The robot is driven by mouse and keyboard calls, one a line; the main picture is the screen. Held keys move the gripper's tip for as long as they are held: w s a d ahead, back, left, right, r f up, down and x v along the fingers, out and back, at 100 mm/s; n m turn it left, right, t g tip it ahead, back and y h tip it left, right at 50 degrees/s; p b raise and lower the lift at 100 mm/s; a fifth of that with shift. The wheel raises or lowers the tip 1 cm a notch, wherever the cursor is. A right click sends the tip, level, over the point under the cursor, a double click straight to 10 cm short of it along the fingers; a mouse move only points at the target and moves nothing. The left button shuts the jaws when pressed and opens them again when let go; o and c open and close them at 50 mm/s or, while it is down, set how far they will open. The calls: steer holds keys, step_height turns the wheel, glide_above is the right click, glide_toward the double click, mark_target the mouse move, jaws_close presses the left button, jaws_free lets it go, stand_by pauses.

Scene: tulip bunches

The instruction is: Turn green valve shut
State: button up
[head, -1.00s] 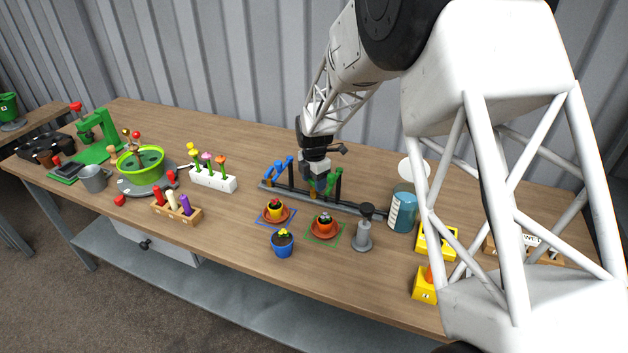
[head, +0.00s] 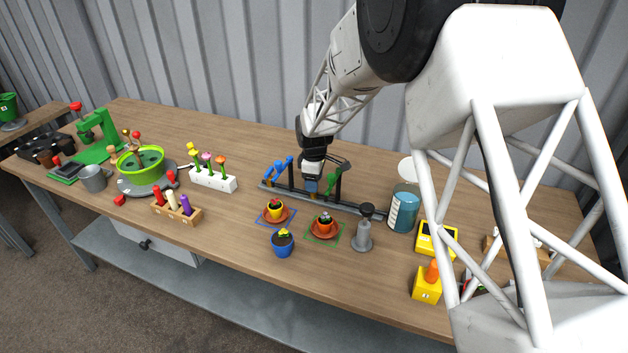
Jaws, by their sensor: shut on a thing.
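The green valve (head: 333,184) sits on the right part of a dark pipe rack near the middle of the table. My gripper (head: 312,189) points down just left of the green part that shows. It is shut on the green valve's handle; the fingertips and the held part are small and partly hidden. The blue valve (head: 278,169) stands on the left part of the same rack, apart from my gripper.
A grey sprayer (head: 364,235) and a blue beaker (head: 403,210) stand right. A white tulip holder (head: 213,179) stands left.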

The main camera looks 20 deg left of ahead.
steer(key=shift+m, duration=0.6)
steer(key=o, duration=0.9)
steer(key=shift+r, duration=0.1)
steer(key=shift+r, duration=3.85)
